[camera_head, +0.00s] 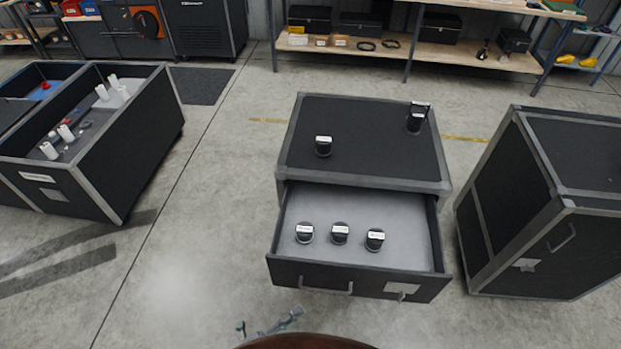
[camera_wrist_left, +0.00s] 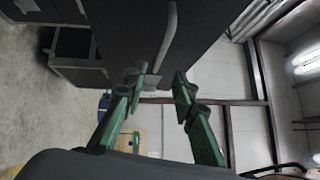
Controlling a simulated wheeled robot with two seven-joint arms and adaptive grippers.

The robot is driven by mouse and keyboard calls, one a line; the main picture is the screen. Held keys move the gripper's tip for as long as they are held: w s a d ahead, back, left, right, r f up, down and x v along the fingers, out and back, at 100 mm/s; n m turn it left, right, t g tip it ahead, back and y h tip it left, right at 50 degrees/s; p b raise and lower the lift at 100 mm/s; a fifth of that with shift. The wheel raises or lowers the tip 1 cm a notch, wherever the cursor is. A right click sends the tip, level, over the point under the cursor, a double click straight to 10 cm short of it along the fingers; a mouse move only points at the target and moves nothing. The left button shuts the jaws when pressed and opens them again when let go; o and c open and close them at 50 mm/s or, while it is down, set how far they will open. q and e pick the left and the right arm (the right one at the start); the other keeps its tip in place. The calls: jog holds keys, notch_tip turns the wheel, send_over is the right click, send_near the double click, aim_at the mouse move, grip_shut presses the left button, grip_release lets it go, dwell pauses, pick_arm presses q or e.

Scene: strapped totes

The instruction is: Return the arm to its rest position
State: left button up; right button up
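My left gripper (camera_head: 269,322) shows at the bottom of the head view, in front of the open drawer (camera_head: 360,285) and apart from it. In the left wrist view its two green fingers (camera_wrist_left: 157,88) stand apart with nothing between them. A dark panel with a curved grey handle (camera_wrist_left: 168,38) lies beyond the fingertips there. My right gripper is in neither view.
The drawer belongs to a black case (camera_head: 365,140) and holds three black round items with white labels (camera_head: 340,232). Two similar items (camera_head: 323,146) stand on top. Another case (camera_head: 545,200) is at right, open bins (camera_head: 130,150) at left. Floor between is clear.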

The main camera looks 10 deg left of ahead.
pick_arm(q)
jog(key=s+a+f+n+g+y, duration=0.1)
jog(key=a+f+n+g+y, duration=0.3)
jog(key=f, duration=0.7)
jog(key=s+a+f+n+t+y, duration=0.1)
jog(key=s+a+f+n+y, duration=0.15)
jog(key=a+f+n, duration=0.55)
jog(key=s+a+f+n+g+y, duration=0.15)
jog(key=a+f+y, duration=0.25)
jog(key=f, duration=0.9)
jog(key=s+a+f+n+g+y, duration=0.1)
jog(key=s+a+f+n+g, duration=0.1)
jog(key=s, duration=0.7)
jog(key=s+a+f+n+g+y, duration=0.1)
jog(key=s+a+f+n+g, duration=0.2)
jog(key=s+f+n, duration=0.4)
jog(key=s+a+f+n+g+y, duration=0.1)
jog(key=s+f+n+g, duration=0.3)
jog(key=s+f, duration=0.4)
jog(key=s+a, duration=0.1)
jog(key=s, duration=0.3)
jog(key=shift+s+a, duration=0.15)
jog(key=shift+a, duration=0.15)
